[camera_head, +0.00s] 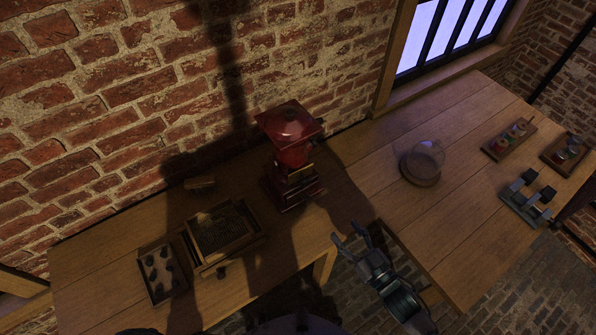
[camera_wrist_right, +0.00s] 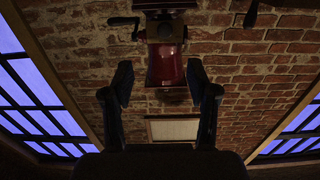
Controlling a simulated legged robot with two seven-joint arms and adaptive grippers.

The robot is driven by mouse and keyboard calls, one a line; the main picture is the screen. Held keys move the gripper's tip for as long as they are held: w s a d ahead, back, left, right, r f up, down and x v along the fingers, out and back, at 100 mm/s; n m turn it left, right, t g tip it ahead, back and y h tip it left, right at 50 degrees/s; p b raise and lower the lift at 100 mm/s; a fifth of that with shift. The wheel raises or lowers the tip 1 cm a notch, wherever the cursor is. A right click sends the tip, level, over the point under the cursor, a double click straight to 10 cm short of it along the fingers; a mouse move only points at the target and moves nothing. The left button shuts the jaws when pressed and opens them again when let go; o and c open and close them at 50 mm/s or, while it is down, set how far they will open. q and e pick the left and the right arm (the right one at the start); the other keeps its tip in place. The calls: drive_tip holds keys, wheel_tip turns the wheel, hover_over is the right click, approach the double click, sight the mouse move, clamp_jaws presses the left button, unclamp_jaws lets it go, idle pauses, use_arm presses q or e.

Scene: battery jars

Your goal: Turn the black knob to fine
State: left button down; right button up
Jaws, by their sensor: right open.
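A red grinder-like machine (camera_head: 292,140) with a dark square base stands upright on the wooden table against the brick wall. It also shows in the right wrist view (camera_wrist_right: 165,66), with dark metal parts and a dark crank-like arm at its top left. I cannot make out for certain which dark part is the black knob, nor any fine marking. My right gripper (camera_head: 357,236) is open and empty, in front and to the right of the machine, apart from it. In the right wrist view its fingers (camera_wrist_right: 160,80) stand either side of the red body, short of it. My left gripper is not in view.
A wooden box of dark grains (camera_head: 190,243) and a tray of dark lumps (camera_head: 146,272) lie left of the machine. A glass dome (camera_head: 425,160) stands to the right, with small trays (camera_head: 489,150) at the far right. The table's front edge is near my right gripper.

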drive_tip(key=p, duration=0.2)
approach(307, 185)
drive_tip(key=x, duration=0.8)
drive_tip(key=shift+s+r, duration=0.1)
drive_tip(key=shift+w+a, duration=0.3)
drive_tip(key=shift+w, duration=0.2)
clamp_jaws()
